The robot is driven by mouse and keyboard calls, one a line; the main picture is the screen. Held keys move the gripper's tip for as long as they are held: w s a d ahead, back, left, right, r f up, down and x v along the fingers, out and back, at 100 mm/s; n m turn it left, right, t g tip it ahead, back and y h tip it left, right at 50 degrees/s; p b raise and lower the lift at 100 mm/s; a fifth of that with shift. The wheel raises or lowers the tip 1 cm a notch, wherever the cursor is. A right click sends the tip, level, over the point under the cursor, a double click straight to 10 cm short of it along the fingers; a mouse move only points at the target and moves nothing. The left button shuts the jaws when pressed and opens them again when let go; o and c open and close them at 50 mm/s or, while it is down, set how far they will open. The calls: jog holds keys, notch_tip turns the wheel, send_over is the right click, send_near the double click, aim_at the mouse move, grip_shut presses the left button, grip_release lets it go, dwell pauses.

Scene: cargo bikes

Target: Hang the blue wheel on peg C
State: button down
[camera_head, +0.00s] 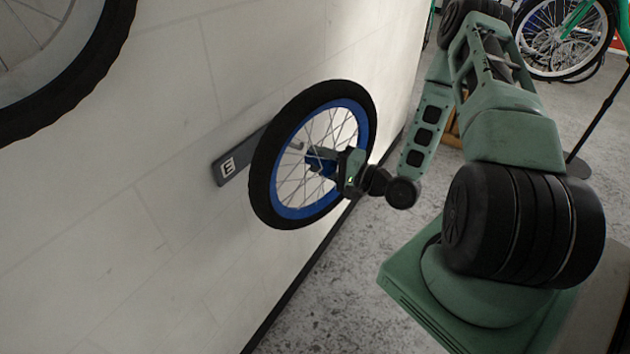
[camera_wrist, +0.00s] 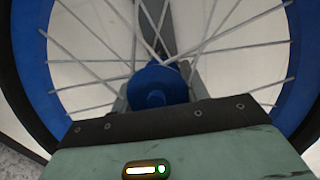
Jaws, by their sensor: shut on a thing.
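The blue wheel (camera_head: 261,190) has a black tyre, a blue rim and thin spokes. It is upright beside the white wall. My gripper (camera_head: 326,166) is shut on its blue hub, on the side away from the wall. The wrist view shows the blue hub (camera_wrist: 157,86) at the gripper's front edge (camera_wrist: 155,108), with spokes around it. A dark wall plate (camera_head: 232,167) lies behind the wheel, its label reading like "E". A grey rod shows through the spokes near it. I cannot tell whether the wheel touches or encloses that rod. No label C is visible.
Another large wheel (camera_head: 100,62) is on the wall at the upper left. Bikes (camera_head: 565,40) stand at the upper right, with a dark stand pole (camera_head: 597,112) near them. The speckled floor (camera_head: 345,285) below the wheel looks clear.

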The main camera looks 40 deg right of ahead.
aim_at(328, 83)
jog(key=d+r+y+p, duration=0.1)
jog(key=r, duration=0.5)
jog(key=w+d+r+n+g+y+p, duration=0.1)
jog(key=r+p, duration=0.1)
jog(key=r, duration=0.4)
jog(key=d+r+n+y+p, duration=0.1)
jog(key=r+p, duration=0.1)
jog(key=r, duration=0.4)
jog(key=shift+w+r+g, duration=0.3)
jog(key=shift+w, duration=0.1)
notch_tip(328, 83, up, 18)
jog(key=s+r+n+y+p, duration=0.1)
jog(key=s+p, duration=0.1)
jog(key=p, duration=0.3)
jog(key=w+a+f+b, duration=0.1)
jog(key=w+a+b, duration=0.1)
jog(key=w, duration=0.3)
jog(key=w+a+f+b, duration=0.1)
jog(key=w+a+b, duration=0.1)
jog(key=w, duration=0.4)
jog(key=shift+f+g+b, duration=0.3)
jog(key=shift+f+g, duration=0.1)
jog(key=shift+f, duration=0.15)
jog(key=c, duration=0.7)
grip_release()
jog(key=shift+o, duration=0.2)
jog(key=b+v, duration=0.5)
jog(key=v, duration=1.2)
jog(key=shift+d+f, duration=0.15)
jog(key=shift+d, duration=0.1)
